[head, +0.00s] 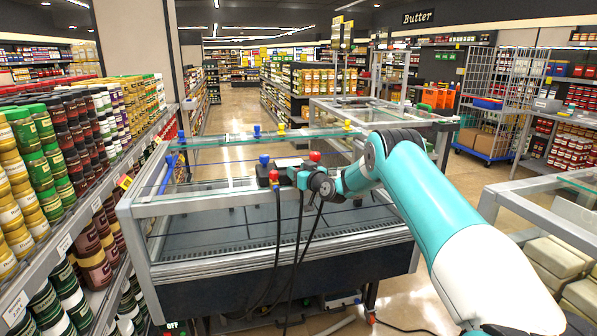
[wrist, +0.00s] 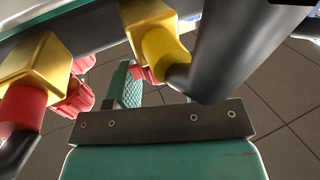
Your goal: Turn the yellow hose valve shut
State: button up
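One teal textured finger of my gripper (wrist: 127,85) shows beside that collar. A second finger cannot be made out, and I see no yellow handle there. Whether my gripper touches the yellow valve cannot be told.
A blue knob (head: 264,159) and a red knob (head: 315,156) are close by. The wrist view shows a red valve handle (wrist: 75,92) and red hose collar (wrist: 22,107) at left. Black hoses (head: 278,235) hang down the case front. Shelves of jars (head: 75,150) stand at left.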

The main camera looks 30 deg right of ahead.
jog(key=c, duration=0.7)
jog(key=shift+o, duration=0.2)
jog(key=shift+a+m+h, duration=0.15)
jog(key=shift+m+h, duration=0.65)
jog(key=shift+h, duration=0.4)
jog(key=o, duration=0.9)
jog(key=shift+o, duration=0.2)
jog(key=shift+s, duration=0.1)
jog(key=s+a+b, duration=0.1)
jog(key=s+b, duration=0.7)
jog(key=s, duration=0.9)
